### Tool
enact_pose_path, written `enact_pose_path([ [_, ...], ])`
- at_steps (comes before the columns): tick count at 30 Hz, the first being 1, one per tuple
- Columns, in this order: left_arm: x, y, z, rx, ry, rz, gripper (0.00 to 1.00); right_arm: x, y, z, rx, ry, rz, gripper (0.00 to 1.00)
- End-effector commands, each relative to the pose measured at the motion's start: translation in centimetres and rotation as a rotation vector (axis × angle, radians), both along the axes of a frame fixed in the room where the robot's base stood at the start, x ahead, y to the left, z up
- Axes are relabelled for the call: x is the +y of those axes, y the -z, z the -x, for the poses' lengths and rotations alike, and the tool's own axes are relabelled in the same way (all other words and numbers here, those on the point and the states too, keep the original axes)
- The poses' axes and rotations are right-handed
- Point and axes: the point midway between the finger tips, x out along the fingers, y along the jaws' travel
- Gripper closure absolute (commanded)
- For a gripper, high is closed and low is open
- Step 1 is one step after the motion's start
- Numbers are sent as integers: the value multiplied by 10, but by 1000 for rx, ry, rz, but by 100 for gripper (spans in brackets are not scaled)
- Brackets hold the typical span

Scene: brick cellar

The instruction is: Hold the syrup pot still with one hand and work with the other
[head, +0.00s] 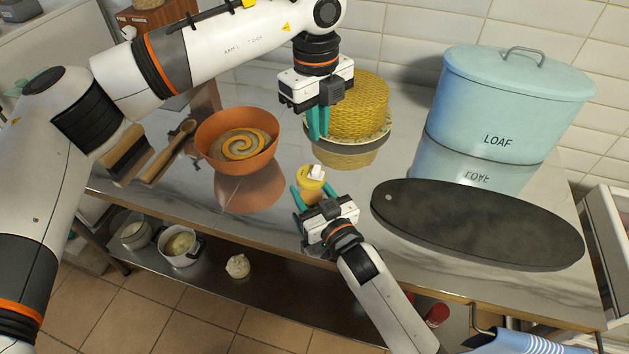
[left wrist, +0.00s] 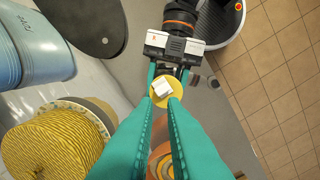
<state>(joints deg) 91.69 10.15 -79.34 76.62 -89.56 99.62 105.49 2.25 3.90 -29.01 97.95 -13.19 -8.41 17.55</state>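The syrup pot (head: 311,187) is a small yellow pot with a white blocky piece on top, upright near the counter's front edge. It also shows in the left wrist view (left wrist: 172,99). My right gripper (head: 313,196) has its teal fingers on either side of the pot and appears shut on it; its fingers partly hide the pot's sides. My left gripper (head: 317,136) points down above and behind the pot, apart from it. In the left wrist view its fingers (left wrist: 163,108) show a narrow gap with nothing held between them.
An orange bowl (head: 207,134) with a spiral filling stands left. A yellow woven container (head: 362,105) is behind my left gripper. A blue LOAF bin (head: 515,100) and a dark oval board (head: 480,222) take up the right. Brushes (head: 165,154) lie far left.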

Motion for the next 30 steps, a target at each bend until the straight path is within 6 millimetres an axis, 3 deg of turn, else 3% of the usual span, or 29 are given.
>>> enact_pose_path([
  [9, -15, 2, 5, 148, -460, 208, 100, 0, 0, 0, 1, 0, 0, 74],
  [16, -21, 11, 7, 197, -578, 247, 100, 0, 0, 0, 1, 0, 0, 74],
  [30, -50, 99, 17, 195, -573, 245, 100, 0, 0, 0, 1, 0, 0, 74],
])
